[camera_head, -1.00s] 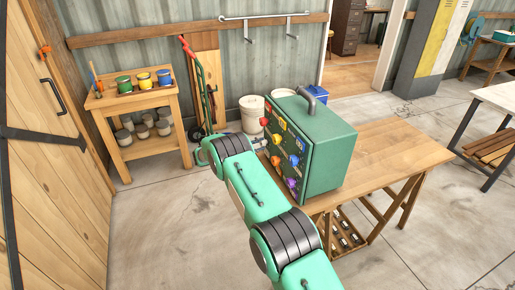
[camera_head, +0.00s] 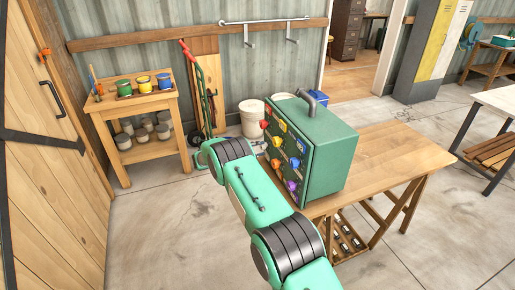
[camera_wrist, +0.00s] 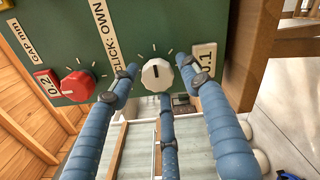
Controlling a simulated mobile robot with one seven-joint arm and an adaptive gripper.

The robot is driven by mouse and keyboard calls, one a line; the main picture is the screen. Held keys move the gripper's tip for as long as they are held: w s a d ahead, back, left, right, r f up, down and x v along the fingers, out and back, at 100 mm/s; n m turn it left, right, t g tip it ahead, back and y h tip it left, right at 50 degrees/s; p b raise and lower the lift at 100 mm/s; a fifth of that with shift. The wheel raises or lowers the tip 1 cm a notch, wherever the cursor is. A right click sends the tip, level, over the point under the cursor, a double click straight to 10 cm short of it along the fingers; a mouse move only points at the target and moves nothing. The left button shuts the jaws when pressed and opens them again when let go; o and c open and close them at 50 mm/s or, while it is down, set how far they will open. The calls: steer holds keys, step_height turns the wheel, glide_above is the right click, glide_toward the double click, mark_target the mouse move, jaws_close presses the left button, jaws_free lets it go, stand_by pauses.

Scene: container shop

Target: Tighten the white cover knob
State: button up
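The white knob (camera_wrist: 157,75) is on the face of a green box (camera_wrist: 130,30) in the wrist view, with tick marks around it. My gripper (camera_wrist: 163,82) has its blue fingers spread around the knob: one to the left, one to the right, one below. Gaps show between the side fingers and the knob; I cannot tell whether the lower finger touches it. In the head view the green box (camera_head: 325,150) stands on a wooden table (camera_head: 395,160). There the white knob cannot be made out, and my gripper is hidden.
A red knob (camera_wrist: 78,85) sits left of the white one, beside a red "0.2" label (camera_wrist: 47,82). A "CLICK: OWN" label (camera_wrist: 106,35) and another label (camera_wrist: 203,60) flank the knob. Several coloured knobs (camera_head: 293,162) line the box face. A paint shelf (camera_head: 148,107) stands left.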

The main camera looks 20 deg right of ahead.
steer(key=shift+a+r, duration=0.15)
steer(key=a, duration=1.1)
steer(key=shift+a, duration=0.35)
steer(key=shift+r, duration=0.1)
